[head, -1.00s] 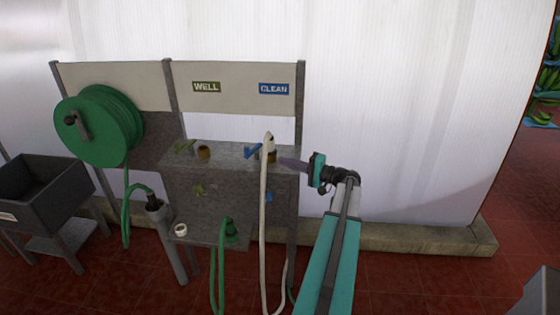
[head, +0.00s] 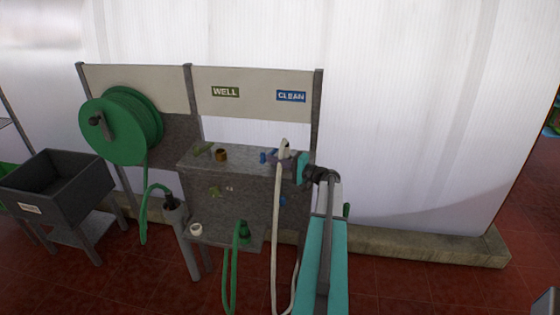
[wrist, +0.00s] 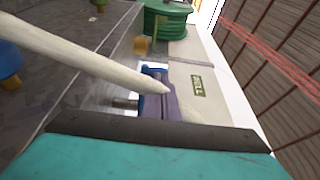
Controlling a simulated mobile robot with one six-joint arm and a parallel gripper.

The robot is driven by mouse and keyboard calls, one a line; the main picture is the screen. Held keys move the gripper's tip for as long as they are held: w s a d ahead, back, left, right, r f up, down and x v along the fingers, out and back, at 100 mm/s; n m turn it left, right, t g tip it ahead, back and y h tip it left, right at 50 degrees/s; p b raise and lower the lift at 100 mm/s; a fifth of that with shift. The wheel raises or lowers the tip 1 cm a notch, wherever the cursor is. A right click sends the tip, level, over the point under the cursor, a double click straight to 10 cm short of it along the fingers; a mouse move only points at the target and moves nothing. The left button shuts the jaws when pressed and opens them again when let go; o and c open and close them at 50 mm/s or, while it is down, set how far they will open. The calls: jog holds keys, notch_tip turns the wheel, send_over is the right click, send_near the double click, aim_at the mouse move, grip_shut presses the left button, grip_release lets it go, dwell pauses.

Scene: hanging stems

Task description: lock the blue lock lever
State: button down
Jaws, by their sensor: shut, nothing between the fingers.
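The blue lock lever (head: 263,157) is on top of the grey bench, under the CLEAN sign and just left of the white hose. In the wrist view the blue lever (wrist: 150,74) shows just beyond my purple fingers. My gripper (head: 284,159) is shut and empty, low over the bench top, and partly behind the hose in the head view. In the wrist view my gripper (wrist: 160,104) is close to the lever; I cannot tell whether they touch. The lever's lower part is partly hidden by the fingers.
The white hose (head: 277,225) hangs down the bench front and crosses close to my fingers. A brass fitting (head: 221,155) and an olive lever (head: 203,149) sit further left on the grey bench (head: 240,153). A green hose reel (head: 115,130) hangs at left.

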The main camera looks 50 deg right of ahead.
jog(key=shift+w, duration=0.3)
jog(key=shift+s+f+b, duration=0.1)
jog(key=shift+s+b, duration=0.05)
jog(key=shift+b, duration=0.15)
jog(key=shift+h, duration=0.3)
